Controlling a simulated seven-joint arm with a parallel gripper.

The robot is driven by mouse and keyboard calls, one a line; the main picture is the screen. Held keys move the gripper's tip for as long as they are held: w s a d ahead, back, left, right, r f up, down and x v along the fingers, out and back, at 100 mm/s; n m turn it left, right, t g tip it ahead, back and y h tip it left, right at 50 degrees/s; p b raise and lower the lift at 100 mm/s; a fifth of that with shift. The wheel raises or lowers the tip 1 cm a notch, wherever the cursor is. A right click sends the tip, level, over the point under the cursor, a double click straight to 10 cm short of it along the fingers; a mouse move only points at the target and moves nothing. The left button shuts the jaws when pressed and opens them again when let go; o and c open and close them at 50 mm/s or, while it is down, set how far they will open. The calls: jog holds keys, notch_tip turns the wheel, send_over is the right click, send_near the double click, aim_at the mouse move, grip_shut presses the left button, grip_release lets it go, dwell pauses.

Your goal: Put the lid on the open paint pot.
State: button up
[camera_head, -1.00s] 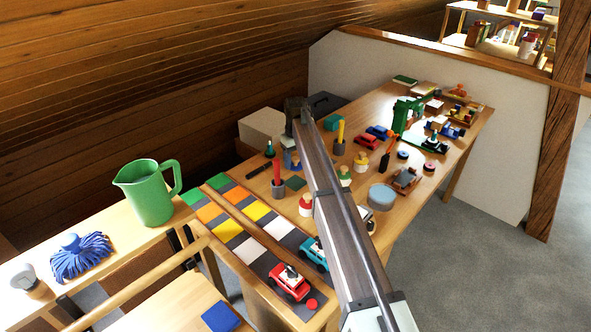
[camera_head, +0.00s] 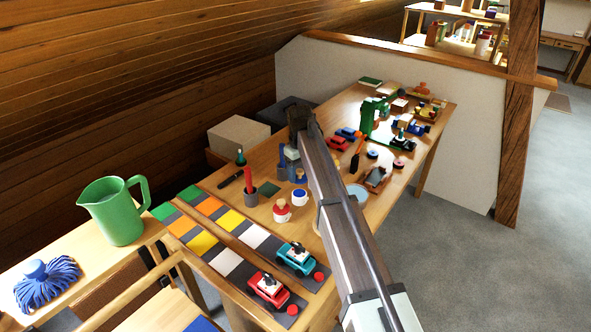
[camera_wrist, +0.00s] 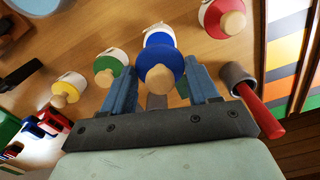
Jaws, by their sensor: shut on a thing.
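My gripper (camera_wrist: 160,95) is shut on the blue lid (camera_wrist: 160,64), which has a round wooden knob. The open paint pot (camera_wrist: 157,33), white with blue, shows just beyond the lid in the wrist view and is partly hidden by it. In the head view the pot (camera_head: 300,197) stands on the table, and the blue lid (camera_head: 301,179) shows at my gripper (camera_head: 291,172), just behind and above it in the picture. The lid looks held apart from the pot, but its exact height is hard to tell.
Lidded pots stand close by: red (camera_wrist: 213,15), green (camera_wrist: 117,58) and yellow (camera_wrist: 72,84). A dark cup with a red stick (camera_wrist: 240,80) is right of my gripper in the wrist view. Toy cars (camera_head: 268,288) and a green jug (camera_head: 116,211) are farther off.

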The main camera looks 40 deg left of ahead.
jog(key=shift+f, duration=2.9)
jog(key=shift+f, duration=0.15)
jog(key=o, duration=1.3)
jog(key=shift+r, duration=3.5)
